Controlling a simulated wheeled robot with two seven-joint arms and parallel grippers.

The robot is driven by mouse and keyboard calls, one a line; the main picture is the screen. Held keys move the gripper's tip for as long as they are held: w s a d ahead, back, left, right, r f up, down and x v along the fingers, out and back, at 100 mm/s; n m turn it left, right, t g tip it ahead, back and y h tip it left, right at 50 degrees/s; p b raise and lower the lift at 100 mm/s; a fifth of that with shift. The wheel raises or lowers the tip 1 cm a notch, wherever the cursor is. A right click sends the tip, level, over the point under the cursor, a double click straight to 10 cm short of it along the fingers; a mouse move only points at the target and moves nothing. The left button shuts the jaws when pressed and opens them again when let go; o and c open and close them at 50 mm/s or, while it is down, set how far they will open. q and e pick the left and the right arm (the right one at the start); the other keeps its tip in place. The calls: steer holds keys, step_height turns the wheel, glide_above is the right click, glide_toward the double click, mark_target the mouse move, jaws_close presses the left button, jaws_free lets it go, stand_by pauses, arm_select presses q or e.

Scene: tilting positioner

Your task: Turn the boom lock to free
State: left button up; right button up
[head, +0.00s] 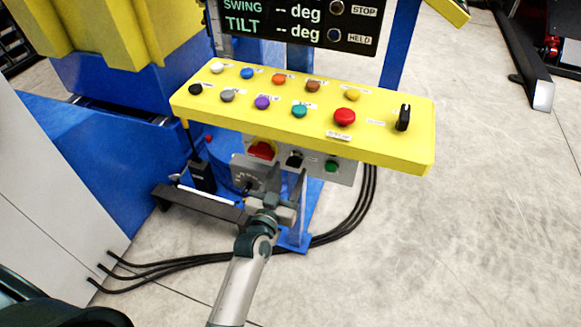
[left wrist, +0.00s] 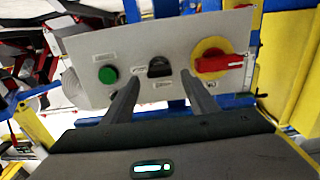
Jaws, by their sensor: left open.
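A grey panel (left wrist: 85,50) carries a black selector knob (left wrist: 160,67), a green button (left wrist: 108,75) and a red rotary switch on a yellow plate (left wrist: 220,63). In the head view the black knob (head: 294,160) sits under the yellow console. The labels are too small to read, so I cannot tell which control is the boom lock. My left gripper (head: 287,180) is open in front of the grey panel; in the left wrist view its fingers (left wrist: 160,85) point at the black knob, one to each side. Contact cannot be told. My right gripper is not in view.
The yellow console (head: 385,150) with several coloured buttons and a black selector (head: 403,117) overhangs the grey panel. A display (head: 290,20) stands behind it. A dark bar (head: 200,205) lies left of my gripper. Black cables (head: 345,232) run along the floor.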

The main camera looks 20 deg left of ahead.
mark_target(294, 162)
arm_select(q)
steer(key=shift+w, duration=1.15)
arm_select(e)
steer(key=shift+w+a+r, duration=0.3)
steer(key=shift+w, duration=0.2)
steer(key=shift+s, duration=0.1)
